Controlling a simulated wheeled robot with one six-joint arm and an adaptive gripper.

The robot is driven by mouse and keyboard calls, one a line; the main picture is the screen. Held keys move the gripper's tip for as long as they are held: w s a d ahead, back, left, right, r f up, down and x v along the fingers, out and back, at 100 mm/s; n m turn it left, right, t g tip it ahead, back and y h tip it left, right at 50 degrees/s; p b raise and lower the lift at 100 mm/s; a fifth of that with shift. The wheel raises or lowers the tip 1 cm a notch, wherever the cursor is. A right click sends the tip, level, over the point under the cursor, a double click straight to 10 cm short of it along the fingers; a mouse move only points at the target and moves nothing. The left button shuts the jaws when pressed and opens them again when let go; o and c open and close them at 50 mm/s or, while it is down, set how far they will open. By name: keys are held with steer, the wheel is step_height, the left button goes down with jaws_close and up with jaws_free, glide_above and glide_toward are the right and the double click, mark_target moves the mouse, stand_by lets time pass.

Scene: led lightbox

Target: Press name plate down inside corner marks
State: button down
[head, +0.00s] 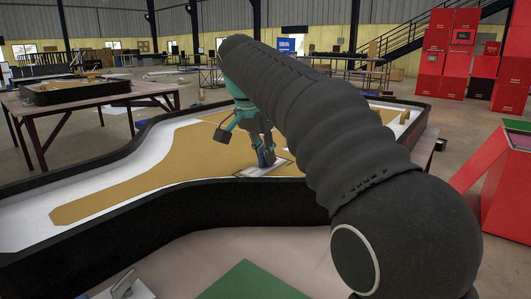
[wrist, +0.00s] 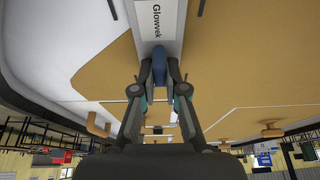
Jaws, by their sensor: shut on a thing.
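The name plate (head: 253,171) is a pale rectangle with a darker rim, at the tan panel (head: 150,178) in the head view. In the wrist view the name plate (wrist: 145,28) is cut by the top edge and reads "Glowvek". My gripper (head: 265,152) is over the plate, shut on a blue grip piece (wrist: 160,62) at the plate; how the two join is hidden. The wrist view shows both fingers of my gripper (wrist: 160,75) against its sides. I cannot tell whether the plate touches the panel. The corner marks cannot be made out; thin white lines show on the panel.
A black raised rim (head: 130,215) surrounds the white and tan lightbox. Small tan blocks (head: 405,116) stand at its far right. A green sheet (head: 250,282) lies in front, a red box (head: 495,190) stands at right. My arm covers much of the lightbox's right side.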

steer(key=shift+f, duration=0.15)
steer(key=c, duration=1.1)
jaws_free()
steer(key=shift+c, duration=0.2)
steer(key=shift+p+v, duration=2.2)
steer(key=shift+v, duration=1.85)
